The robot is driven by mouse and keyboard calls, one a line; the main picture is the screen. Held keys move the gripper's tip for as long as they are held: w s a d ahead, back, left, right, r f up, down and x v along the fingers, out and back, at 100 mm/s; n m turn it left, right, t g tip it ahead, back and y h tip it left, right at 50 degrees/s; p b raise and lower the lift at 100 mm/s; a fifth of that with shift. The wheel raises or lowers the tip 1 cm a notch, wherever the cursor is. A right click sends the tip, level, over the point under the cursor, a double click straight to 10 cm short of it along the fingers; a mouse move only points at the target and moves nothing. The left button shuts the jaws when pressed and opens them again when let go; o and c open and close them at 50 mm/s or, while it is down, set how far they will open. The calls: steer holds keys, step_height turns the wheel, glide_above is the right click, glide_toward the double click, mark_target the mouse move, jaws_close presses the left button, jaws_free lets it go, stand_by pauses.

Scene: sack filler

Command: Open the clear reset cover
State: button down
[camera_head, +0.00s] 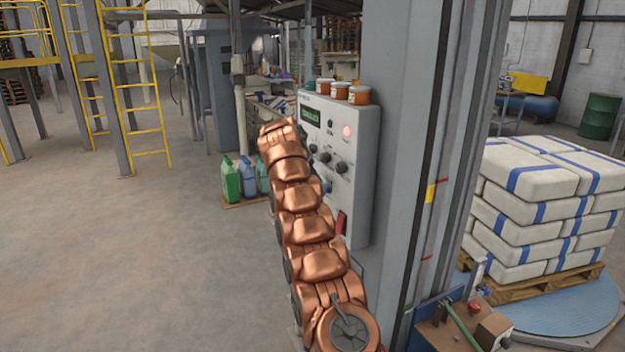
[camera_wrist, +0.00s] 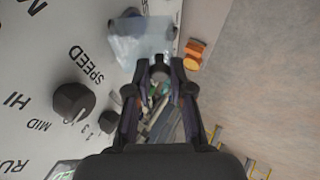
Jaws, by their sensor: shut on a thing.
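The clear reset cover (camera_wrist: 152,38) shows in the wrist view as a pale, see-through box at the top, standing out from the grey control panel, with a dark round part behind it. My gripper (camera_wrist: 160,68) has its fingertips together at the cover's near edge and is shut on it. Whether the cover is tilted open is hard to tell. In the head view the control panel (camera_head: 357,170) is on the grey column, and my copper arm hides my gripper. A small bluish part (camera_head: 326,186), perhaps the cover, peeks out beside the arm.
Panel knobs (camera_wrist: 72,101) sit close to my gripper in the wrist view, with an orange block (camera_wrist: 195,53) on the other side. Orange-and-white jars (camera_head: 359,94) stand on the panel top. Jugs (camera_head: 230,180) stand beyond the arm. The floor at left is clear.

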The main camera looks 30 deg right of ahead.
steer(key=shift+s, duration=0.1)
stand_by(0.3)
steer(key=shift+d+f, duration=0.1)
steer(key=shift+f, duration=0.05)
steer(key=c, duration=1)
jaws_free()
steer(key=shift+r, duration=0.2)
steer(key=shift+f, duration=0.1)
steer(key=shift+v, duration=6.05)
